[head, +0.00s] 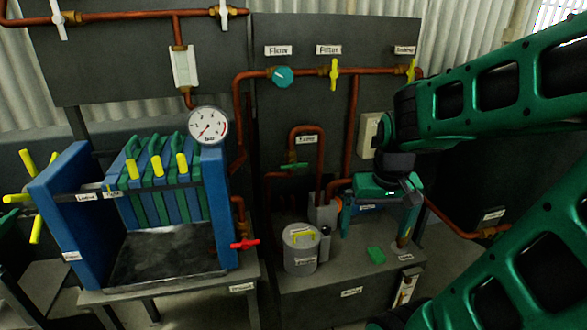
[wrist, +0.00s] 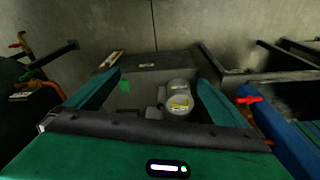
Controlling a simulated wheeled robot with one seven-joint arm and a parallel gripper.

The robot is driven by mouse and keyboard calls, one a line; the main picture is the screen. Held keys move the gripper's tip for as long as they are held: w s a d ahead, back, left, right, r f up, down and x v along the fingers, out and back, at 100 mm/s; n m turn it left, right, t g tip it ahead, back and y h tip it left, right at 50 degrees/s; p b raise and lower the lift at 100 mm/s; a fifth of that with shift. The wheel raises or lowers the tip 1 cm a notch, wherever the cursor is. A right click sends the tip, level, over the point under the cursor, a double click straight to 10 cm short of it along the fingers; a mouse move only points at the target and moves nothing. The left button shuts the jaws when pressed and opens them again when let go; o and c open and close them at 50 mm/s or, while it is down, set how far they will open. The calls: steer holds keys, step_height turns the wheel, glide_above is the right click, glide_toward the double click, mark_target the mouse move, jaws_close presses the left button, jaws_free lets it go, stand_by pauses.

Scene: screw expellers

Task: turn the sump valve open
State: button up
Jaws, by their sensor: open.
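No label that I can read for certain says sump. A small green valve handle (head: 294,166) sits on the copper pipe loop, under a small white label (head: 305,139) whose text is too small to read surely. A red valve handle (head: 245,244) sits low by the blue plate press; it also shows in the wrist view (wrist: 249,99). My gripper (head: 376,228) hangs over the right part of the grey bench, fingers apart and empty. In the wrist view the open fingers (wrist: 160,80) have the bench between them, and touch no valve.
A green block (head: 376,255) lies below my gripper. Yellow handles (head: 334,72) and a teal knob (head: 282,76) line the upper pipe. The blue press (head: 70,215) stands left.

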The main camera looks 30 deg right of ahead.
steer(key=w+d+f+n+t+h, duration=0.1)
steer(key=w+d+f+t, duration=0.1)
steer(key=w, duration=0.6)
steer(key=w+d+f+t+h, duration=0.1)
steer(key=w+d+f+t, duration=0.1)
steer(key=w, duration=0.7)
steer(key=w+d+f+n+t+h, duration=0.1)
steer(key=w+d+t, duration=0.15)
steer(key=w, duration=0.55)
steer(key=t+h, duration=0.1)
steer(key=t, duration=0.8)
glide_toward(295, 166)
steer(key=shift+n+t, duration=0.25)
steer(key=shift+n, duration=0.15)
steer(key=x, duration=1.1)
steer(key=shift+f, duration=0.25)
steer(key=shift+s, duration=0.1)
steer(key=c, duration=0.9)
